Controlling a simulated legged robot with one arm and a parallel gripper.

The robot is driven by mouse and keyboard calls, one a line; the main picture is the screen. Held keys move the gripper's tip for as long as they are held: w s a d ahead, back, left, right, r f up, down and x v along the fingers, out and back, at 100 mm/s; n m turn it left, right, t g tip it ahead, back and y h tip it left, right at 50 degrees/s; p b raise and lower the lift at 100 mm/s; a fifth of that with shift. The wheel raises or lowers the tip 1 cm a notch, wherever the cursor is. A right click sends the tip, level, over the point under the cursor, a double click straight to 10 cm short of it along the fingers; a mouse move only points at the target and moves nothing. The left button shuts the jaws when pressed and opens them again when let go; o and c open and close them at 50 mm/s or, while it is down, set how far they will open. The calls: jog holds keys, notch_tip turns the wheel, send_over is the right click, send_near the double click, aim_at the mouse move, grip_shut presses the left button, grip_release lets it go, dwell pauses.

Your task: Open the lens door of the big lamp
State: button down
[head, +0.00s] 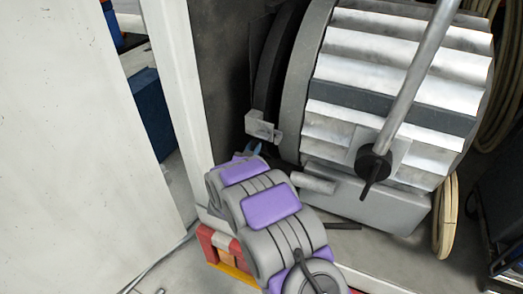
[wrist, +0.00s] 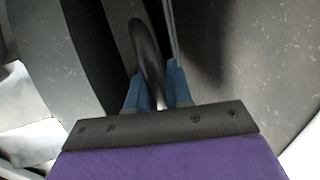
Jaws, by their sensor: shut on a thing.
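The big lamp (head: 385,85) has a ribbed silver drum body and fills the right half of the head view. Its dark round lens door (head: 275,65) is at the left front of the drum, with a grey bracket (head: 262,128) at its lower edge. My gripper (head: 253,147) is just below this bracket, reaching up from the bottom of the picture. In the wrist view, the blue fingers of my gripper (wrist: 157,85) are on either side of a dark curved handle (wrist: 143,42) and shut on it. Where the handle joins the door is not clear.
A tall white panel (head: 75,140) stands at the left, with a narrow white post (head: 175,80) beside it. A silver pole (head: 412,80) crosses in front of the lamp. Below are a red and orange crate (head: 207,240) and cables on the floor. A black case (head: 500,215) is at the right.

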jog(key=a, duration=0.1)
jog(key=w+a, duration=0.1)
jog(key=a, duration=0.1)
jog(key=w+a+p, duration=0.1)
jog(key=shift+a, duration=0.15)
jog(key=c, duration=1.1)
grip_release()
jog(key=s+a, duration=0.1)
jog(key=s, duration=0.4)
jog(key=s+a, duration=0.1)
jog(key=s, duration=0.5)
jog(key=s+a, duration=0.1)
jog(key=s, duration=0.5)
jog(key=shift+f, duration=0.1)
jog(key=shift+w, duration=0.15)
